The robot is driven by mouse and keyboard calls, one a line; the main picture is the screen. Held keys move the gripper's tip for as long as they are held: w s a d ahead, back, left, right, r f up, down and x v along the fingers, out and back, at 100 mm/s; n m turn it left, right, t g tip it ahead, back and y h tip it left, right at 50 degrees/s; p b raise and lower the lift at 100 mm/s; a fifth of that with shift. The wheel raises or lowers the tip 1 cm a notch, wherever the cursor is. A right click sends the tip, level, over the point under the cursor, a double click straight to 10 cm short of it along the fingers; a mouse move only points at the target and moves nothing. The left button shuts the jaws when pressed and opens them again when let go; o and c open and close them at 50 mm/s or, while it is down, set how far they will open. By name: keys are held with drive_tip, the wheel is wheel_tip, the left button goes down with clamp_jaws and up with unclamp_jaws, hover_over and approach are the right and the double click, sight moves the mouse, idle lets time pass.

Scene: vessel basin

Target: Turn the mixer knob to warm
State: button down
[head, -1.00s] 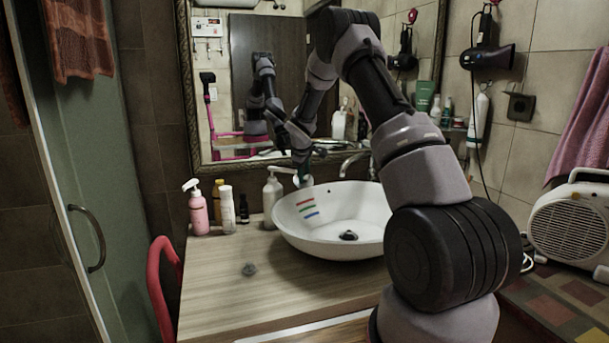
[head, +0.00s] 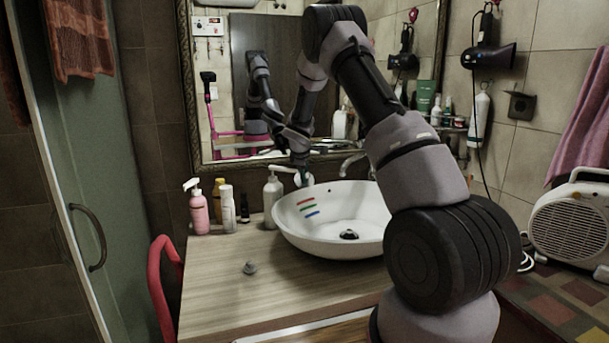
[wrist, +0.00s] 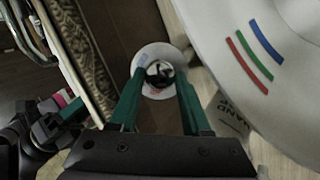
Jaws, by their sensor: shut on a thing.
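The mixer knob (wrist: 160,74) shows in the wrist view as a small dark and white piece at the middle of a round white dial (wrist: 145,57). The dial carries a blue mark at its upper left and a red mark at its lower edge. My gripper (wrist: 160,82) points at the dial, with its green fingers on either side of the knob and shut on it. In the head view my gripper (head: 302,172) is behind the left rim of the basin, and the knob is mostly hidden. I cannot tell exactly which way the knob points.
The white basin (head: 300,235) with red, green and blue stripes stands close to my gripper. A pump bottle (head: 272,198) stands just left of it, and more bottles (head: 198,212) stand further left. The mirror (head: 222,100) is behind. The front left counter (head: 225,290) is mostly clear.

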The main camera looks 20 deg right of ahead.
drive_tip(key=shift+c, duration=1.8)
unclamp_jaws()
drive_tip(key=v, duration=1.1)
drive_tip(key=shift+f, duration=0.1)
